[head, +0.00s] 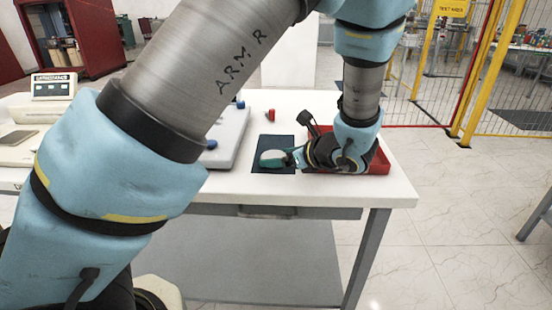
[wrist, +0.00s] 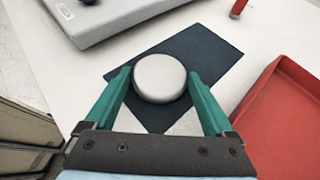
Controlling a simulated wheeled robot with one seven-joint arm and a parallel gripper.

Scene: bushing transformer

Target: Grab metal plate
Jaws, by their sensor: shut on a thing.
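The metal plate (wrist: 160,78) is a round, pale grey disc over the dark mat (wrist: 215,60) in the wrist view. My gripper (wrist: 160,80) has its two teal fingers on either side of the disc, shut on it. I cannot tell whether the disc still touches the mat. In the head view my gripper (head: 276,158) is low over the dark mat (head: 273,180), which lies on the white table (head: 235,187).
A red tray (wrist: 285,110) lies right of the mat, partly behind my wrist in the head view (head: 380,163). A grey device (head: 228,135) stands left of the mat. A small red object (head: 270,115) is behind it. The table's front edge is close.

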